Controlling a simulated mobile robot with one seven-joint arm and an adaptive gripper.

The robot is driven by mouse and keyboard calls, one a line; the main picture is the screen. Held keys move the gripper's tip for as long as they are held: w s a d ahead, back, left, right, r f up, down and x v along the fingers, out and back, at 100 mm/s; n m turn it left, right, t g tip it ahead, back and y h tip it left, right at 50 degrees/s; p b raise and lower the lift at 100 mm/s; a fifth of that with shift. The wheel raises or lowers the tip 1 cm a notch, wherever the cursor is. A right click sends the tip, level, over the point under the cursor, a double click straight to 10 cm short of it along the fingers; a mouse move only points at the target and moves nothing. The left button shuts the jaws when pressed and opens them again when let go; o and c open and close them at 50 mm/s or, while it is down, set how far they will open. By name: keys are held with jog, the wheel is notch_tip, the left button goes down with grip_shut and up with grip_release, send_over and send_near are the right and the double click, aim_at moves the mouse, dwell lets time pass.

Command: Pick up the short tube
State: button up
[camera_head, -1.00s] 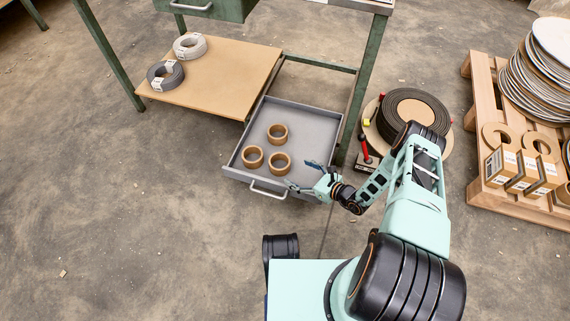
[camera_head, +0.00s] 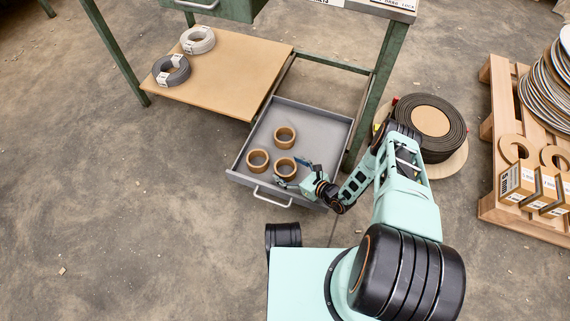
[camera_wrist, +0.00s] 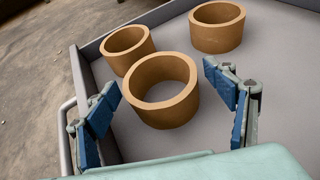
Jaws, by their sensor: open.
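Three short brown tubes stand upright in the open grey drawer (camera_head: 318,125). The nearest tube (camera_head: 284,167) is beside my gripper (camera_head: 291,174) in the head view. The second tube (camera_head: 257,160) is left of it and the third tube (camera_head: 285,137) is farther back. In the wrist view the nearest tube (camera_wrist: 163,92) appears ahead of and between the open blue fingers of my gripper (camera_wrist: 170,112), with no clear contact. The second tube (camera_wrist: 127,49) is at upper left and the third tube (camera_wrist: 217,27) at upper right. My gripper is empty.
The drawer's front handle (camera_head: 272,199) sticks out toward me. Left of it, a tan shelf (camera_head: 235,75) carries two wire coils. A dark coil roll (camera_head: 428,122) lies on the floor at right, near a wooden pallet (camera_head: 510,205) with boxes and discs.

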jog(key=shift+w+a+f, duration=0.2)
jog(key=shift+w+a, duration=0.15)
jog(key=shift+c, duration=0.2)
jog(key=shift+s, duration=0.1)
jog(key=c, duration=1.1)
jog(key=shift+r, duration=0.1)
